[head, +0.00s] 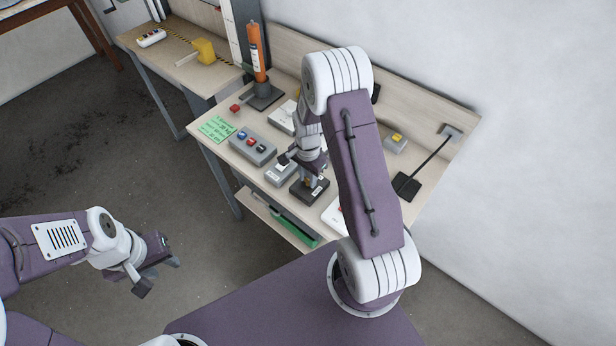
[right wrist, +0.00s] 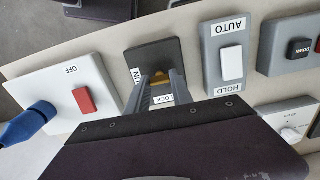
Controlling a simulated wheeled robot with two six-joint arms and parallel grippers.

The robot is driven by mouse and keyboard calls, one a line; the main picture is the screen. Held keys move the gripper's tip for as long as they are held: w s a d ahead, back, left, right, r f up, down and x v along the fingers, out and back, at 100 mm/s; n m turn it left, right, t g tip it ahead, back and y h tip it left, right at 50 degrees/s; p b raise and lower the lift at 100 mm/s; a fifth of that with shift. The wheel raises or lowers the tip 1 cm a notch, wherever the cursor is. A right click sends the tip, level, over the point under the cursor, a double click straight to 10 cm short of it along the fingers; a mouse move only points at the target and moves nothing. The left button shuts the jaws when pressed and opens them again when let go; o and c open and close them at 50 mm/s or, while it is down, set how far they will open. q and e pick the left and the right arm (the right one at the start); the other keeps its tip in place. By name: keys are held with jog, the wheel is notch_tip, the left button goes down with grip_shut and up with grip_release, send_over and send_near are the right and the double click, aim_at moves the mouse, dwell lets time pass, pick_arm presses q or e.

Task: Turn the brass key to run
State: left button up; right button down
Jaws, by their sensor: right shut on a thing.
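The dark key switch box (head: 311,191) stands near the front edge of the bench, and it also shows in the right wrist view (right wrist: 150,54). The brass key (right wrist: 160,79) is on it, between the fingers of my right gripper (right wrist: 161,88). My right gripper (head: 308,178) is shut on the key from above. A LOCK label (right wrist: 163,99) shows beside the key, and another label (right wrist: 137,76) is partly hidden by a finger. The key's exact angle is hard to tell. My left gripper (head: 153,268) is open and empty, over the floor away from the bench.
An AUTO/HOLD rocker box (right wrist: 226,85) stands beside the key box. On the other side is a white OFF box (right wrist: 100,80) with a red rocker and a blue plug (right wrist: 28,121). A button box (head: 252,146) and a green card (head: 217,129) lie further left.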

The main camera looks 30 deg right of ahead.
jog(key=shift+w+r, duration=0.1)
jog(key=shift+w, duration=0.1)
jog(key=c, duration=1.2)
grip_release()
jog(key=shift+o, duration=0.4)
jog(key=shift+s, duration=0.1)
notch_tip(320, 180, up, 9)
jog(key=b, duration=0.1)
